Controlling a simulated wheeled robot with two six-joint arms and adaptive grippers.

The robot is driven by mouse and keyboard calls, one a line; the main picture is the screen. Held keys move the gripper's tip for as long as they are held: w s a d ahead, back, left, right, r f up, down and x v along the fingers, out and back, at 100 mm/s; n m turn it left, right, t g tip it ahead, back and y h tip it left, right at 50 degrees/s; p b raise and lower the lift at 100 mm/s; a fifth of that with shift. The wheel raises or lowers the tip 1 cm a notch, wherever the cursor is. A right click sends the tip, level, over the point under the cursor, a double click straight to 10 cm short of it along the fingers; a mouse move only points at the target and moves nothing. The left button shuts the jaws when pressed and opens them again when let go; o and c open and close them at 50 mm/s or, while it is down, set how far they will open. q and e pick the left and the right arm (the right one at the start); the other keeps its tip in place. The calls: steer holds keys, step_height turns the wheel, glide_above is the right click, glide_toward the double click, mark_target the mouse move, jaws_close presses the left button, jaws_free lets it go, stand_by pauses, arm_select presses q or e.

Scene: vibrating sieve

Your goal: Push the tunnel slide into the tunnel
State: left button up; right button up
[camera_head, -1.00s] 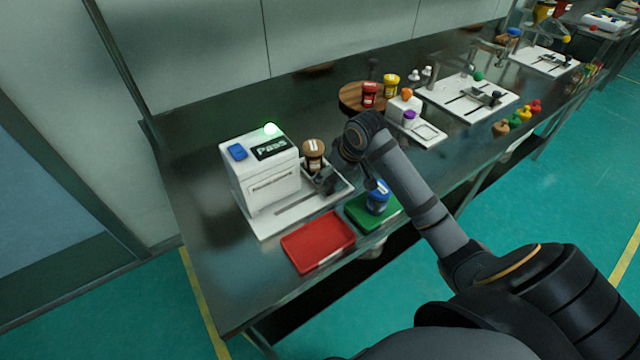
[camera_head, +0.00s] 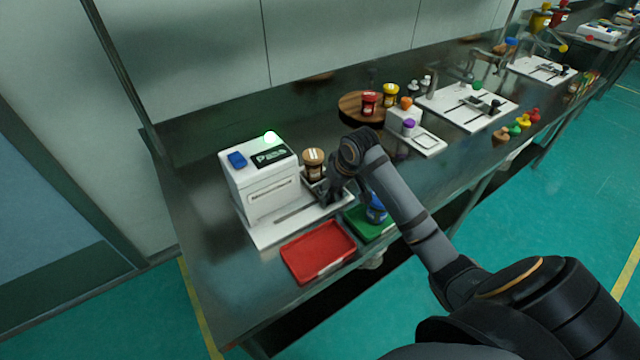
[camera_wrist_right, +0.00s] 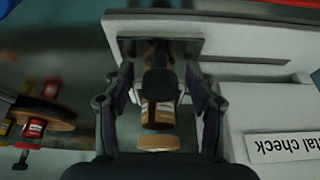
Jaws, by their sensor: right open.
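The tunnel is the white machine (camera_head: 262,190) with a lit "Pass" display. The tunnel slide (camera_head: 345,189) is a dark tray on the white base to its right; it also shows in the right wrist view (camera_wrist_right: 190,47). A brown jar (camera_head: 314,164) with a white label is at the slide and shows in the wrist view (camera_wrist_right: 158,114). My right gripper (camera_head: 328,197) is low beside the slide, just right of the tunnel. In the wrist view its fingers (camera_wrist_right: 158,98) are apart, with a dark knob-like part between them. Contact cannot be told. My left gripper is not in view.
A red tray (camera_head: 296,262) lies in front of the tunnel. A green tray (camera_head: 358,222) with a blue jar (camera_head: 376,212) sits beneath my right forearm. A round wooden board (camera_head: 350,104) with jars and other stations stand farther right. The table's left end is clear.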

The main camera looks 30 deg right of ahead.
steer(key=shift+a, duration=0.1)
stand_by(0.4)
steer(key=shift+s+a+p, duration=0.15)
steer(key=shift+a+p, duration=0.55)
steer(key=shift+a, duration=1.2)
steer(key=shift+s+a+p, duration=0.15)
steer(key=shift+a+p, duration=0.55)
steer(key=shift+a, duration=1.15)
steer(key=shift+s+a+p, duration=0.2)
steer(key=shift+a+p, duration=1.05)
steer(key=shift+a, duration=1.7)
steer(key=o, duration=1)
steer(key=p+v, duration=0.9)
steer(key=p, duration=0.2)
steer(key=shift+p, duration=0.35)
